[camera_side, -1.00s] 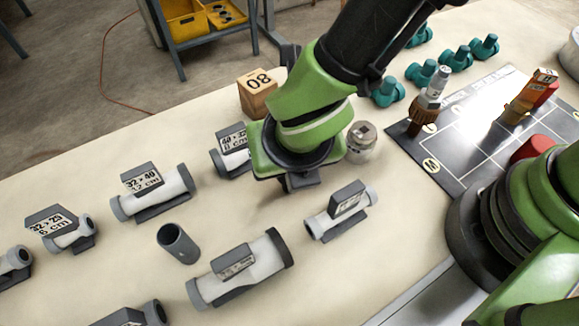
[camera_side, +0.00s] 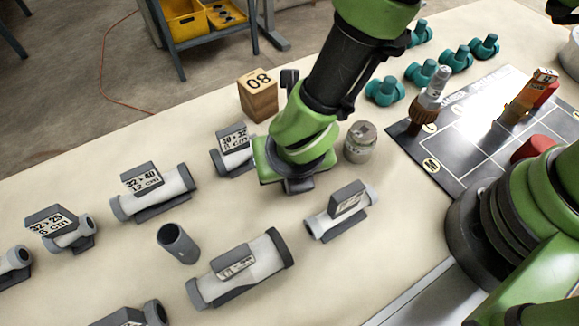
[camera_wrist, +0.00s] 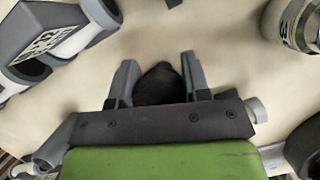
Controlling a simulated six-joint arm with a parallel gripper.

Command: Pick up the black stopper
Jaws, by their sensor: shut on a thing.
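The black stopper (camera_wrist: 158,85) is a dark rounded piece between my two grey fingers in the wrist view. My gripper (camera_wrist: 158,80) is shut on it, with one finger on each side.
A wooden block (camera_side: 258,96) is behind. Labelled pipe pieces in grey holders (camera_side: 152,192) lie to the left and front. A dark marked board (camera_side: 470,140) and several teal fittings (camera_side: 457,59) are to the right.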

